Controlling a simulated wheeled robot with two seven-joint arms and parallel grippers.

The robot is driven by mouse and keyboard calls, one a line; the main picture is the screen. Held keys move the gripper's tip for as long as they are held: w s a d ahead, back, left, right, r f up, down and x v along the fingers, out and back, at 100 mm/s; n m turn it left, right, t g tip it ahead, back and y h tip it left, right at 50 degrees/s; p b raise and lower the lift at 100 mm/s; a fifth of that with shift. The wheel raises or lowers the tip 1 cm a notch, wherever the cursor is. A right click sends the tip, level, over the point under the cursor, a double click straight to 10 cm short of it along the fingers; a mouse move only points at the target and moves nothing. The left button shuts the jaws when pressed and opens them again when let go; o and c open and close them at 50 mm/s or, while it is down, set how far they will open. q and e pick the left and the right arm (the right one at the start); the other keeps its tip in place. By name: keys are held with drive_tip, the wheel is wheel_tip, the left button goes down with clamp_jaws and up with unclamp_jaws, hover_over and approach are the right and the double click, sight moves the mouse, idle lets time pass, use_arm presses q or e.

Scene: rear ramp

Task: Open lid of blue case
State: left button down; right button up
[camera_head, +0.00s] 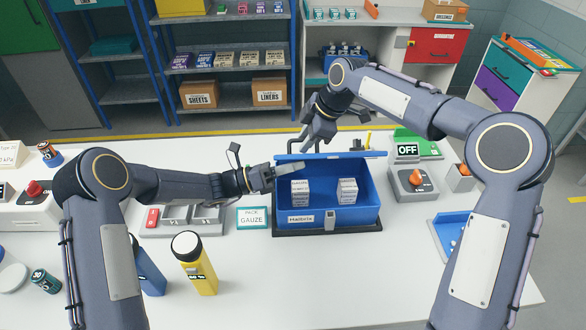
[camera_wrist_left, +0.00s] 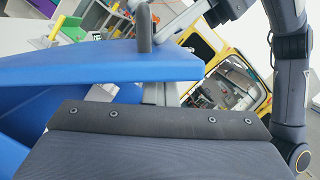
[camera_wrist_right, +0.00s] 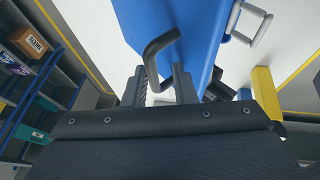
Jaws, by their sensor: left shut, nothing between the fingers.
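The blue case (camera_head: 340,214) stands on the white table with its interior showing and two small white boxes inside. Its blue lid (camera_head: 345,155) is raised at the back and shows nearly edge-on; it also appears in the left wrist view (camera_wrist_left: 100,66) and right wrist view (camera_wrist_right: 190,45). My left gripper (camera_head: 292,167) is shut and empty at the lid's left part, on the case's inner side; the lid hides its tips in its wrist view. My right gripper (camera_head: 306,141) is behind the lid, fingers apart around a dark bent handle (camera_wrist_right: 150,58); contact is unclear.
A yellow bottle (camera_head: 198,265) and a teal-labelled gauze pack (camera_head: 252,217) are left of the case. A grey switch box (camera_head: 412,184) and blue tray (camera_head: 450,228) are at right. The table in front of the case is clear.

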use_arm(q)
drive_tip(key=shift+w+a+r, duration=0.1)
drive_tip(key=shift+w+a, duration=0.05)
drive_tip(key=shift+w, duration=0.15)
use_arm(e)
drive_tip(key=shift+s+f, duration=0.15)
drive_tip(key=shift+f, duration=0.1)
